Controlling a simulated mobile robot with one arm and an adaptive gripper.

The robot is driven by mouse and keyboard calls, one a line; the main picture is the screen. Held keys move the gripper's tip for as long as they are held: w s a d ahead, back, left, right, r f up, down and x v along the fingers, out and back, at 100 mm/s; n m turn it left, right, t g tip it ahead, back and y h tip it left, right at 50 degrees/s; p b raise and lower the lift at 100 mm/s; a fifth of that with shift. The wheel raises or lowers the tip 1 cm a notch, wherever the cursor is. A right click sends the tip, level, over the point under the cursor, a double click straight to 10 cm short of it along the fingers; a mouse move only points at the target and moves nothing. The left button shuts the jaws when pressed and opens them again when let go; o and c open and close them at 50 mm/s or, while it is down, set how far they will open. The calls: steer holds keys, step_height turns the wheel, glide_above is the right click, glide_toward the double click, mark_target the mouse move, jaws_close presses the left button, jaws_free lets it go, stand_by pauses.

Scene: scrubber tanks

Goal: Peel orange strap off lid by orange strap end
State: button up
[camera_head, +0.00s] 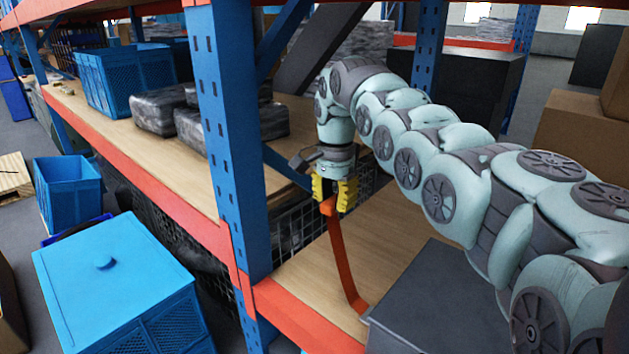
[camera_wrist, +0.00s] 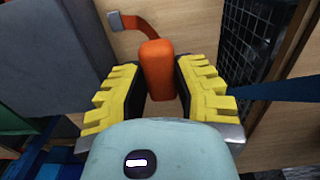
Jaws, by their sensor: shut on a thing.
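My gripper (camera_head: 334,196), with yellow toothed fingers, points down above the wooden shelf. It is shut on the upper end of the orange strap (camera_head: 341,255). The strap hangs in a long curve from the fingers to the left edge of the dark grey box lid (camera_head: 430,290). In the wrist view the thick orange strap end (camera_wrist: 158,68) is between the fingers. The thinner part of the strap (camera_wrist: 140,22) bends to a small metal piece beside the grey box (camera_wrist: 60,45). My arm covers part of the box in the head view.
A blue rack post (camera_head: 228,120) stands just left of my gripper, with an orange shelf edge (camera_head: 305,315) in front. Black mesh (camera_head: 292,230) is behind the gripper. A blue lidded crate (camera_head: 110,275) is at lower left. Bare shelf wood (camera_head: 400,235) lies right of the strap.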

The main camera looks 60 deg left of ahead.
steer(key=b, duration=0.5)
glide_above(331, 291)
steer(key=shift+f, duration=4.95)
steer(key=shift+s+f+b, duration=0.15)
steer(key=shift+f+b, duration=5.7)
steer(key=shift+f, duration=1)
steer(key=o, duration=1.6)
steer(key=shift+r, duration=0.1)
step_height(331, 291, up, 8)
steer(key=p, duration=0.6)
steer(key=shift+r, duration=0.2)
